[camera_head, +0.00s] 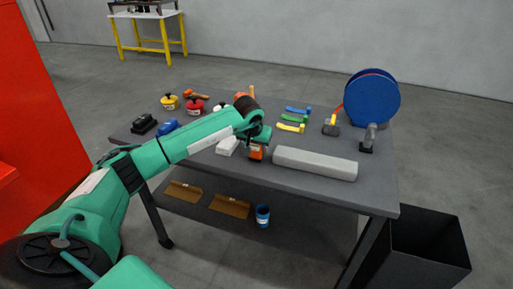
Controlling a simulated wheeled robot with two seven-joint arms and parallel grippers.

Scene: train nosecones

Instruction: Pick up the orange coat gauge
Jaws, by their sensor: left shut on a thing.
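The orange coat gauge (257,153) is a small orange and dark block near the front edge of the grey table (310,183). My left gripper (257,143) reaches in from the left and is shut on the gauge from above. The fingers hide its upper part. I cannot tell whether the gauge still touches the table top. My right gripper is not in view.
A long grey block (315,163) lies just right of the gauge, and a white item (228,146) lies just left. Colored handled tools (293,118) lie behind. A blue reel (371,98) stands at the back right. A black bin (425,245) stands right of the table.

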